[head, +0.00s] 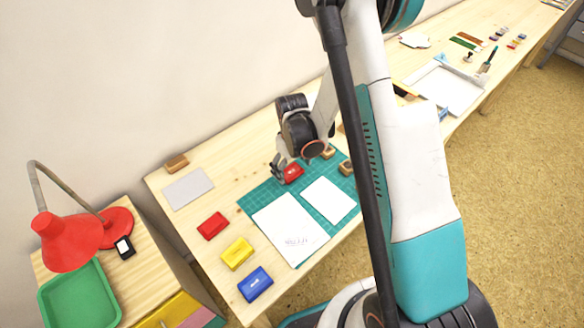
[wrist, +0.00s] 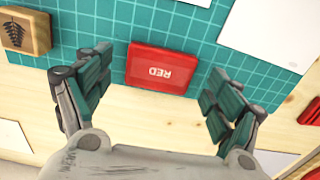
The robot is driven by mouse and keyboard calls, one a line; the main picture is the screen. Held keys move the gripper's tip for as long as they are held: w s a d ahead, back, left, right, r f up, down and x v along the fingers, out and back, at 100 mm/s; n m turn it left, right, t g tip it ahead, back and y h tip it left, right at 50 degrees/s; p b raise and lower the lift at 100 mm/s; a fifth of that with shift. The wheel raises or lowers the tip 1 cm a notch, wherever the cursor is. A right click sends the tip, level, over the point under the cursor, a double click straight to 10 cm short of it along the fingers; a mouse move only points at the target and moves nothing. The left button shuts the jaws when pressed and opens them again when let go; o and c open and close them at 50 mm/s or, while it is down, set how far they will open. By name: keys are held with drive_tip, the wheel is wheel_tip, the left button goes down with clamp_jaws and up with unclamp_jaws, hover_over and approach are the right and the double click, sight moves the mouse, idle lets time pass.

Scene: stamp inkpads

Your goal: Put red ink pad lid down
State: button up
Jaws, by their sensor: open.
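In the head view this red lid (head: 293,172) is at the mat's back edge, partly hidden by my gripper. My gripper (wrist: 160,78) is open, with one finger on each side of the lid and a gap on both sides. It also shows in the head view (head: 282,168). The red ink pad (head: 212,226) sits on the wood left of the mat; its edge shows in the wrist view (wrist: 312,112).
Yellow (head: 237,253) and blue (head: 255,284) ink pads stand in front of the red one. White papers (head: 290,229) lie on the green mat (head: 252,199). Wooden stamps (head: 346,168) stand right of the lid. A grey plate (head: 188,188) lies at the back left.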

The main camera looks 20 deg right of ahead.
wheel_tip(320, 180, up, 11)
drive_tip(key=p, duration=0.3)
wheel_tip(320, 180, up, 18)
drive_tip(key=m+t, duration=0.2)
drive_tip(key=t, duration=0.1)
hover_over(292, 172)
drive_tip(key=s, duration=0.7)
drive_tip(key=s+r+m+t, duration=0.2)
drive_tip(key=s+r+t, duration=0.2)
drive_tip(key=s+r, duration=0.3)
drive_tip(key=shift+s+m, duration=0.3)
drive_tip(key=shift+s, duration=2.35)
drive_tip(key=shift+a+f, duration=0.1)
drive_tip(key=shift+f+b, duration=0.9)
drive_tip(key=shift+b, duration=0.1)
